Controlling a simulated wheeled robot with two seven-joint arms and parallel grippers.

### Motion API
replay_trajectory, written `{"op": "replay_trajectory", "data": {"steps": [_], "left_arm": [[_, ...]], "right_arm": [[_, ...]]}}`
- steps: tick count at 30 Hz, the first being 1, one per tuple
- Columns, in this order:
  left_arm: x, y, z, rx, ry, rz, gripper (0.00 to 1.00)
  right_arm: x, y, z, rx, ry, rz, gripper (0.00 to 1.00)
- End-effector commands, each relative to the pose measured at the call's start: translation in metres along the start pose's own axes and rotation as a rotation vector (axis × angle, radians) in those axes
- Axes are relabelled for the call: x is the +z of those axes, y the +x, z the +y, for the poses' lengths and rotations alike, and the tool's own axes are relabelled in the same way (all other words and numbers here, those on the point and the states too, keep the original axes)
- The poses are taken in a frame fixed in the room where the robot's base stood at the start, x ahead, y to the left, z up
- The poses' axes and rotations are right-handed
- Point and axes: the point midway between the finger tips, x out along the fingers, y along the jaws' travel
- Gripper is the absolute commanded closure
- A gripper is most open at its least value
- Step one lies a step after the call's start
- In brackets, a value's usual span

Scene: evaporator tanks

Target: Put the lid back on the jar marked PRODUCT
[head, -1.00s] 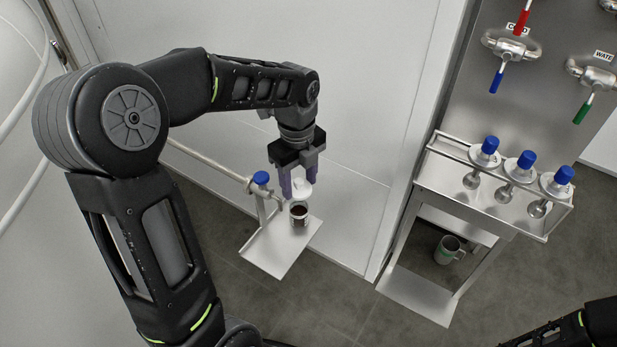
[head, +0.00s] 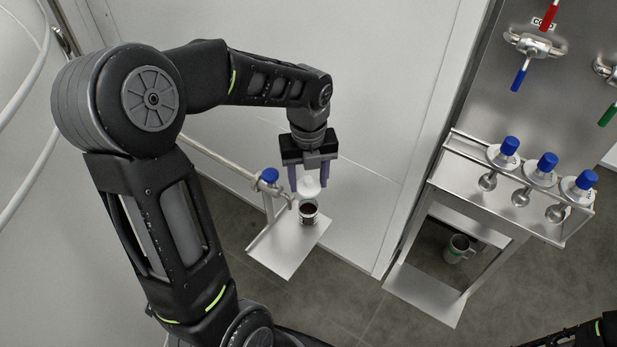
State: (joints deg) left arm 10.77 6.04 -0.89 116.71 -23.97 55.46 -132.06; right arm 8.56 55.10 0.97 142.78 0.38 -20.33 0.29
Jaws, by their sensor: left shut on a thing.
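The jar (head: 308,213) stands upright and open on a small metal shelf (head: 287,255), with dark contents showing at its mouth. Its marking is too small to read. My left gripper (head: 309,186) points down just above the jar and is shut on the white lid (head: 309,186). The lid is over the jar's mouth at its back edge; whether the two touch cannot be told. Of my right side only a dark arm part shows at the lower right corner; its gripper is out of view.
A blue-capped tap (head: 268,176) on a pipe is close to the left of the jar. A pale wall is behind the jar.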

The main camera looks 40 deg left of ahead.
Motion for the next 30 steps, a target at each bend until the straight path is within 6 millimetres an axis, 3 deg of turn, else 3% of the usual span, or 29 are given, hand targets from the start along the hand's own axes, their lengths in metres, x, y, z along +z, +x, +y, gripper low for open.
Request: {"op": "replay_trajectory", "data": {"steps": [18,30], "left_arm": [[0.0,0.054,0.0,0.0,-0.001,0.0,0.86],[0.0,0.06,0.0,0.001,-0.001,0.0,0.86]], "right_arm": [[-0.005,0.039,0.011,-0.012,-0.008,0.01,1.0],[-0.005,0.041,0.012,-0.013,-0.009,0.012,1.0]]}}
